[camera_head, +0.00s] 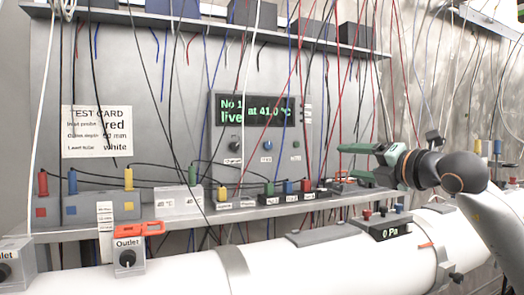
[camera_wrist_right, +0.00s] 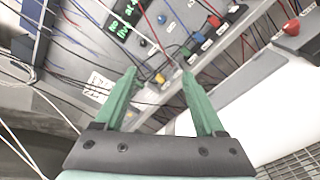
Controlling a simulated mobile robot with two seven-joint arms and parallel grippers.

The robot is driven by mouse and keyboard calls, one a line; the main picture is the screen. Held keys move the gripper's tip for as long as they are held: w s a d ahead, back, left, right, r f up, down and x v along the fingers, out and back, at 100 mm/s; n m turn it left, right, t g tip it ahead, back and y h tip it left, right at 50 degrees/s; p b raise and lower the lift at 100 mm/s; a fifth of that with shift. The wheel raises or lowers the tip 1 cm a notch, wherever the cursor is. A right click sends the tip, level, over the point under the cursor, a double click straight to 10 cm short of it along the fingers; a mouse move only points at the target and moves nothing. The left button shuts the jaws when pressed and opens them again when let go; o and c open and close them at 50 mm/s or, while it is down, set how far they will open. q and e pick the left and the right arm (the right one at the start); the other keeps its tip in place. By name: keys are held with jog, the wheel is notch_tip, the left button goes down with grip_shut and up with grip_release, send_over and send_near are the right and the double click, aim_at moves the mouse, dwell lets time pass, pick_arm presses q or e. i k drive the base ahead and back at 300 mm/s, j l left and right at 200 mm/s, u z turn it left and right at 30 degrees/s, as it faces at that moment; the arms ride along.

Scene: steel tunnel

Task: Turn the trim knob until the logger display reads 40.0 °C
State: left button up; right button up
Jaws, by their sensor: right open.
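The logger display (camera_head: 255,109) on the back panel shows green text that seems to read "No 1 live at 41.0 °C"; wires cross it. Its lit screen also shows at the top of the right wrist view (camera_wrist_right: 121,27). Below it are a black knob (camera_head: 235,146), a blue knob (camera_head: 267,146) and a grey-green knob (camera_head: 296,144); their labels are too small to read, so I cannot tell which is the trim knob. My right gripper (camera_head: 347,162) is open and empty, right of and apart from these knobs. It shows in the wrist view (camera_wrist_right: 158,74). My left gripper is not in view.
Many hanging wires cross the panel. A shelf (camera_head: 190,226) holds colored plugs and labels. A test card (camera_head: 97,131) hangs left.

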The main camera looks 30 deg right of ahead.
aim_at(267, 145)
jog(key=i+l, duration=0.1)
jog(key=i, duration=0.45)
jog(key=i+l, duration=0.1)
jog(key=i, duration=0.45)
